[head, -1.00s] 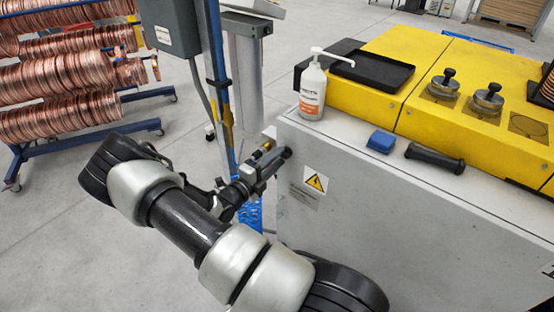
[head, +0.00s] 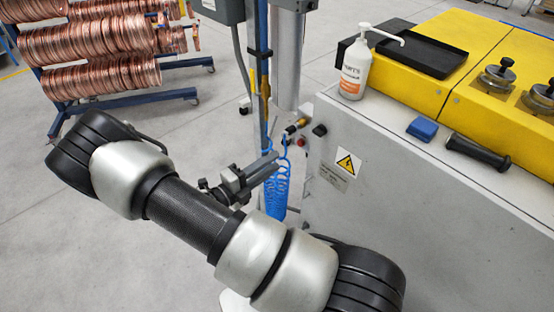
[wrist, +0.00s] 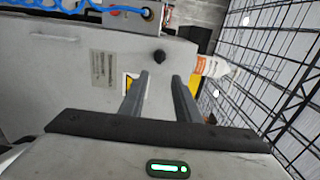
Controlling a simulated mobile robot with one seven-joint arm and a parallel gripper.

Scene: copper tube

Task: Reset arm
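My arm (head: 185,215) reaches across the lower part of the head view, bent at the elbow. My gripper (head: 272,163) is in front of the left end of the grey machine cabinet (head: 400,215), pointing up and to the right. In the wrist view the two grey fingers of my gripper (wrist: 161,78) stand apart, with the cabinet's pale panel (wrist: 60,65) showing between and beyond them. Nothing is held between the fingers.
A blue coiled hose (head: 275,195) hangs by the cabinet's left end. A white pump bottle (head: 355,68), black tray (head: 422,55), blue block (head: 422,129) and black handle (head: 477,152) are on the machine. Copper coils (head: 100,77) hang on a rack at the back left. Open floor (head: 60,250) lies left.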

